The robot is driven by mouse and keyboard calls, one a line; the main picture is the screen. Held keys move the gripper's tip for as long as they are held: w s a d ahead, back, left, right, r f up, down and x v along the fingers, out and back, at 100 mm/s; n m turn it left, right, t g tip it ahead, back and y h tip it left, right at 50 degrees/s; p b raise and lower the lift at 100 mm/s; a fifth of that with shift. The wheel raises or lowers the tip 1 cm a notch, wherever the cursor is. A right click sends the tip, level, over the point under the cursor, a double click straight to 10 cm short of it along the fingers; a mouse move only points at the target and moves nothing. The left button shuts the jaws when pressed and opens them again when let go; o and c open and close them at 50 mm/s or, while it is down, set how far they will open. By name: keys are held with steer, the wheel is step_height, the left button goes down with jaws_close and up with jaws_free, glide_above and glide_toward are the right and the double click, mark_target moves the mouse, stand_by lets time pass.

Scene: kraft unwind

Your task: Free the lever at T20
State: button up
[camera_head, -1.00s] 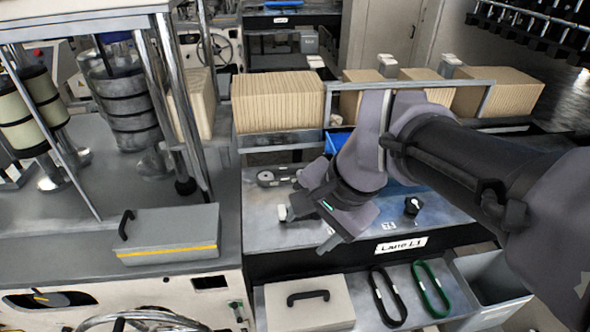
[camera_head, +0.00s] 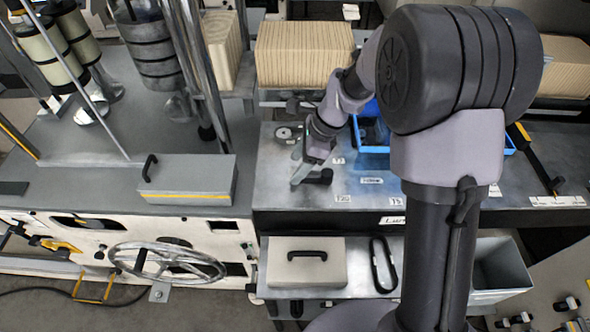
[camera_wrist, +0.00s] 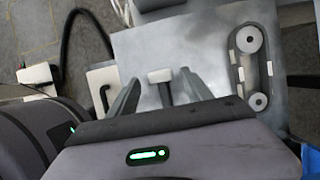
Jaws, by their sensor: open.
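The T20 label (camera_head: 343,198) is on the grey bench top. A dark lever (camera_head: 318,177) lies just left of and above that label, partly behind my gripper. My gripper (camera_head: 300,176) is open and low over the bench at this lever. In the wrist view, a lever with a pale end piece (camera_wrist: 160,76) and a dark shaft shows between the two spread fingers of my gripper (camera_wrist: 158,90). A gap shows on each side of it. The lever's base is hidden by the gripper body, and I cannot tell whether anything touches it.
A dark plate with two discs (camera_head: 289,133) lies behind the lever; it also shows in the wrist view (camera_wrist: 248,65). A blue bin (camera_head: 372,132) stands to the right. A grey box with a handle (camera_head: 187,180) is to the left. A pale lidded box (camera_head: 306,262) is in front, below the bench.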

steer(key=shift+x, duration=1)
jaws_close()
steer(key=shift+r, duration=0.1)
stand_by(0.6)
